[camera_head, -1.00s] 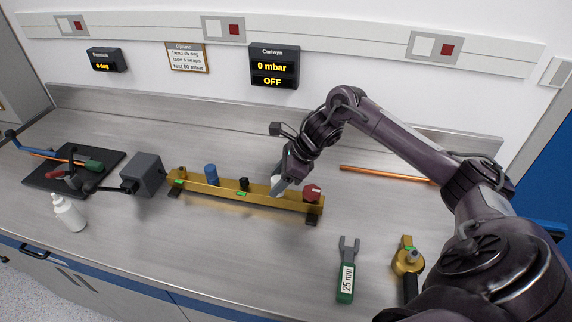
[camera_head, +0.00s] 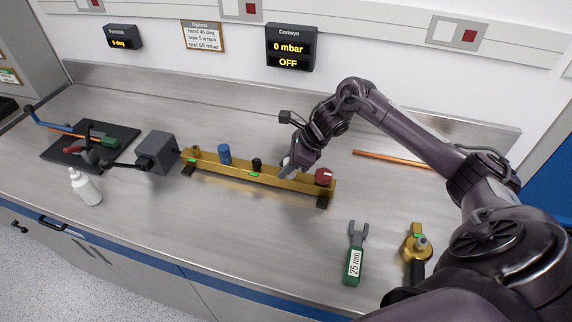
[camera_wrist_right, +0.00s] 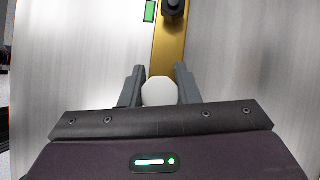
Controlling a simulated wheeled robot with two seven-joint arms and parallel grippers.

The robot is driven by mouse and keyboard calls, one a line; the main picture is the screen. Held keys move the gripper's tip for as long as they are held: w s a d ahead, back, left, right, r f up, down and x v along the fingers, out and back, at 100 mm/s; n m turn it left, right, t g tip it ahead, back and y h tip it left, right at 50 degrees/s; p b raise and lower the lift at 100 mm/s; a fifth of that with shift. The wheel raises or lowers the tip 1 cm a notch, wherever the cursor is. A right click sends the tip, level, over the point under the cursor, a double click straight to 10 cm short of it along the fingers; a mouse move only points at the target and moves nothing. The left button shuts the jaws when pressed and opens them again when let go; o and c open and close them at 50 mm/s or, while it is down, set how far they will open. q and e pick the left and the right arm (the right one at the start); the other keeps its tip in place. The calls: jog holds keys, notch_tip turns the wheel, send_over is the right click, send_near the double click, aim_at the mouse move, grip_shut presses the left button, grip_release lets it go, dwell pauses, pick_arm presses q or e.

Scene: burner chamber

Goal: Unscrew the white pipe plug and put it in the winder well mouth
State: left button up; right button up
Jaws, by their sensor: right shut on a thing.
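The white pipe plug (camera_wrist_right: 159,91) sits between the two fingers of my right gripper (camera_wrist_right: 158,88) in the right wrist view, and the fingers are shut on it. In the head view the right gripper (camera_head: 289,169) is at the brass bar (camera_head: 214,173), between the black knob and the red cap. The plug is mostly hidden there by the fingers. I cannot tell whether it is still seated in the bar. I cannot make out which opening is the winder well mouth. My left gripper is not in view.
On the bar stand a blue cap (camera_head: 224,154), a black knob (camera_head: 256,164) and a red cap (camera_head: 324,176). A grey box (camera_head: 157,151) adjoins its left end. A green 25 mm wrench (camera_head: 354,262), a brass tool (camera_head: 416,246), a copper pipe (camera_head: 390,159) and a white bottle (camera_head: 86,188) lie or stand around.

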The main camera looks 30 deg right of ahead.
grip_shut()
jog(key=n+b, duration=0.1)
jog(key=b, duration=0.1)
jog(key=shift+f+n+g+y+b, duration=0.2)
jog(key=shift+n+g+y+b, duration=0.1)
jog(key=shift+n, duration=0.1)
jog(key=shift+n+g+b, duration=0.3)
jog(key=shift+b, duration=0.15)
jog(key=n+p, duration=0.1)
jog(key=r+n+g+p, duration=0.1)
jog(key=p, duration=0.1)
jog(key=shift+s+a+y, duration=0.1)
jog(key=shift+s+y, duration=0.1)
jog(key=shift+y, duration=0.1)
jog(key=shift+n+g+p, duration=0.4)
jog(key=shift+n+p, duration=0.4)
jog(key=shift+f+n+g+b, duration=0.3)
jog(key=shift+f+n+b, duration=0.1)
jog(key=shift+f+n, duration=0.1)
jog(key=b, duration=0.3)
jog(key=shift+s+n, duration=0.1)
jog(key=shift+n, duration=0.3)
jog(key=shift+s+r+g, duration=0.1)
jog(key=shift+r+g, duration=0.05)
jog(key=shift+g, duration=0.15)
